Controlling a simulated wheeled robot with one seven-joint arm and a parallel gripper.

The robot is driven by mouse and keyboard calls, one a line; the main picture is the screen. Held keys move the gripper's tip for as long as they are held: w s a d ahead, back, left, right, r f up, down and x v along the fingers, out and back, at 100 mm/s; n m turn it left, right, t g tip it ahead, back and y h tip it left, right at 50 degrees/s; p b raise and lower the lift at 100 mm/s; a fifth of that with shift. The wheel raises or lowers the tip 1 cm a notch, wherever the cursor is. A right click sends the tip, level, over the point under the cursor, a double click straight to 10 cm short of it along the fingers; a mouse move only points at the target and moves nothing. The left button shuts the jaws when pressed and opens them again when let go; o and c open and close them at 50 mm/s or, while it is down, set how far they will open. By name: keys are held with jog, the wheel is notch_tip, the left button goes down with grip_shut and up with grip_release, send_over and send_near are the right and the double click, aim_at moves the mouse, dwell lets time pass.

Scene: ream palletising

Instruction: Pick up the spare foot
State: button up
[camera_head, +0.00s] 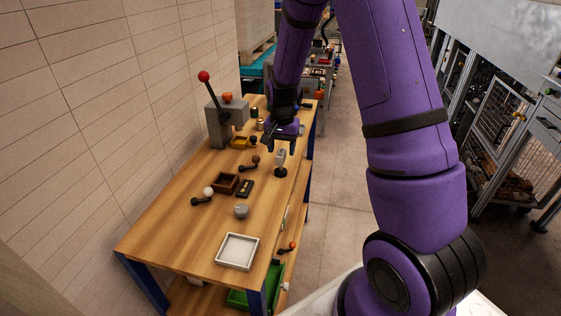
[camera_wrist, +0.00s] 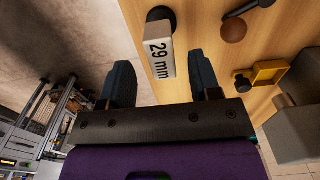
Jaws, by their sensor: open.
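The spare foot appears to be the small upright piece with a round black base and a pale body (camera_head: 280,158), standing near the right edge of the wooden bench. In the wrist view, its pale block (camera_wrist: 159,50) is marked "29 mm" and its black round end (camera_wrist: 160,14) points away from me. My gripper (camera_head: 281,143) is just above and beyond it in the head view. In the wrist view, my gripper (camera_wrist: 163,72) is open, with one finger on each side of the block's lower end. The gap to each finger looks clear, and I see no contact.
The bench (camera_head: 185,225) also holds a white tray (camera_head: 237,251), a grey knob (camera_head: 241,211), a brown box (camera_head: 226,183), a yellow bin (camera_head: 240,142) and a press with a red-knobbed lever (camera_head: 204,77). Ball-ended levers (camera_head: 250,164) lie nearby. Open floor lies right of the bench.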

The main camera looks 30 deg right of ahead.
aim_at(281, 163)
notch_tip(281, 163, down, 4)
jog(key=shift+a+f, duration=0.15)
jog(key=shift+f, duration=0.05)
grip_shut()
jog(key=shift+r, duration=0.1)
